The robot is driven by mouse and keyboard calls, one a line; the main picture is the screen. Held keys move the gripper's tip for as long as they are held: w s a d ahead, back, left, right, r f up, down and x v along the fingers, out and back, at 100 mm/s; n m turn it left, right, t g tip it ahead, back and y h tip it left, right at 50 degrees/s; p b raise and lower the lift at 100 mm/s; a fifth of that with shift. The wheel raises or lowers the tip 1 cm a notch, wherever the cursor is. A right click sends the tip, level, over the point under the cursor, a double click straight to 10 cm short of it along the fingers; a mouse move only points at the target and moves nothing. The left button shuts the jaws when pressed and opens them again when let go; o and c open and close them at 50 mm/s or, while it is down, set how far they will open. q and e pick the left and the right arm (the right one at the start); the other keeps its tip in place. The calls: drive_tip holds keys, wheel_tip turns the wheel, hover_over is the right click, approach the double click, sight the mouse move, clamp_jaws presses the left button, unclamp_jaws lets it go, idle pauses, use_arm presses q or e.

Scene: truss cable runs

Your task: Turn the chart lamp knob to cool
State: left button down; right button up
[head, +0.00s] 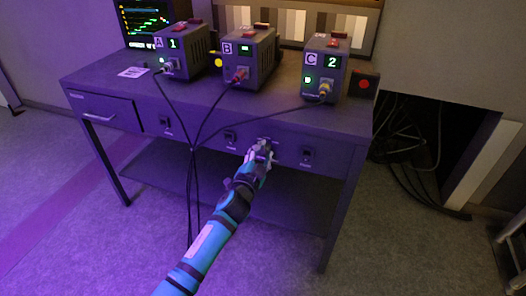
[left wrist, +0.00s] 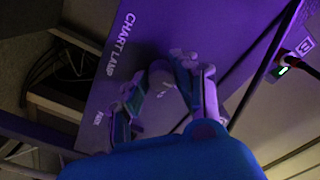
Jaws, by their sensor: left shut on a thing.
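My left gripper (head: 262,151) reaches the desk's front edge in the head view, right of the middle. In the left wrist view its fingers (left wrist: 160,86) are on both sides of the knob, shut on it. The gripper hides the knob in the head view. I cannot tell which setting the knob points to. My right gripper is in neither view.
The desk (head: 108,72) carries three boxes marked A (head: 186,52), B (head: 248,60) and C (head: 320,72), with black cables hanging over its front. A red button box (head: 364,85) is at the right corner. Small panel switches flank my gripper.

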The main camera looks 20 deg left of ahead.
use_arm(q)
drive_tip(key=m, duration=0.6)
drive_tip(key=shift+p, duration=0.4)
drive_tip(key=m, duration=0.4)
drive_tip(key=shift+m, duration=0.6)
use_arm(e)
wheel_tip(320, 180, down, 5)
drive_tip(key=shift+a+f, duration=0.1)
use_arm(q)
drive_tip(key=shift+p, duration=0.3)
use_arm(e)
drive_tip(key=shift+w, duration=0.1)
use_arm(q)
drive_tip(key=c, duration=1)
unclamp_jaws()
drive_tip(key=shift+c, duration=0.2)
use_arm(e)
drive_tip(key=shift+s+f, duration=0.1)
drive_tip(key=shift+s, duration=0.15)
